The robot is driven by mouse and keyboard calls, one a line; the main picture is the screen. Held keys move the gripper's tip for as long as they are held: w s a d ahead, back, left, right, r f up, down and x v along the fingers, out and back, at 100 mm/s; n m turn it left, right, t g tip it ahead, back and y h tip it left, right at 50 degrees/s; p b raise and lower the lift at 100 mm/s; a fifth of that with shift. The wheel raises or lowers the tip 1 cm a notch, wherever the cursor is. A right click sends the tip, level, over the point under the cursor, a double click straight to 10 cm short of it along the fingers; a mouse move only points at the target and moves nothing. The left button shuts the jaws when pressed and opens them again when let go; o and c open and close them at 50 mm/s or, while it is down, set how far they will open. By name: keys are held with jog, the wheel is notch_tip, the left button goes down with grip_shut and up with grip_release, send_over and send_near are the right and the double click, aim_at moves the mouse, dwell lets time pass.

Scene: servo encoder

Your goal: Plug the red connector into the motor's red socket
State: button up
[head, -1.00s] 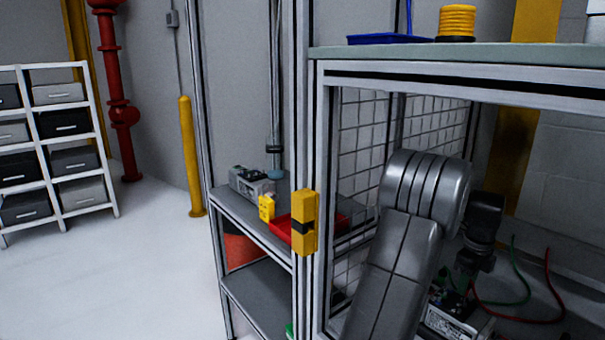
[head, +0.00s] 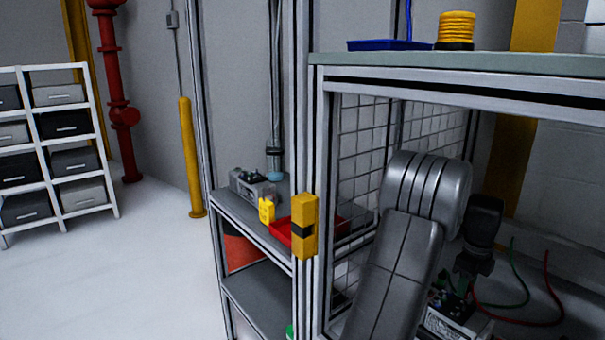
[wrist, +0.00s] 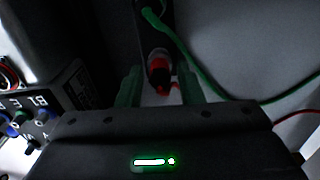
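In the wrist view, a red round part with a pale ring (wrist: 158,64) sits at the end of a dark body, between and beyond my fingers. I cannot tell whether it is the connector or the socket. My gripper (wrist: 160,84) has its two green-lit fingers apart, with a gap on each side of the red part. In the head view my gripper hangs low at the right, its fingertips unclear, above a pale box-like unit (head: 452,324). A red cable (head: 552,290) curves to the right of it. The red cable's plug end is not clear.
A green cable (wrist: 215,86) crosses close to my right finger. A labelled panel with blue knobs (wrist: 28,115) stands at left in the wrist view. The frame's post (head: 318,200) and wire mesh (head: 362,150) stand left of my arm.

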grip_shut()
jog(key=shift+r, duration=0.25)
jog(key=shift+r+p, duration=2.6)
jog(key=shift+p, duration=0.05)
jog(key=shift+s, duration=0.15)
